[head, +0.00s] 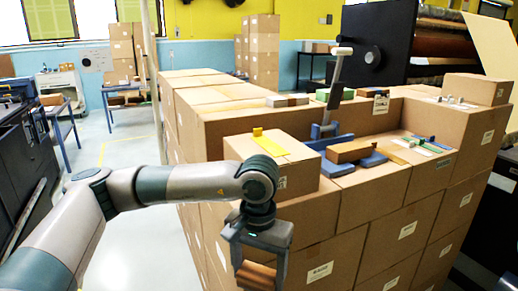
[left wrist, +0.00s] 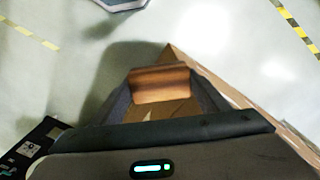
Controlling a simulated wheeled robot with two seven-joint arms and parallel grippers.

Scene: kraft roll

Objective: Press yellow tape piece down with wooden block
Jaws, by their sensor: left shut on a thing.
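A yellow tape piece (head: 268,143) lies on top of a cardboard box (head: 240,150) that stands at the near end of the box stacks; one end of it sticks up. My left gripper (head: 260,268) is shut on a brown wooden block (head: 257,276), below and in front of that box, apart from the tape. In the left wrist view the wooden block (left wrist: 158,84) sits between the two fingers of my left gripper (left wrist: 160,98), with the floor behind it. The tape does not show in that view. My right gripper is not in view.
Stacked cardboard boxes (head: 378,195) fill the middle and right. On them lie a brown block (head: 352,151) on a blue piece, an upright tool with a pale head (head: 341,52), and several small items. Open floor (head: 130,215) lies to the left.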

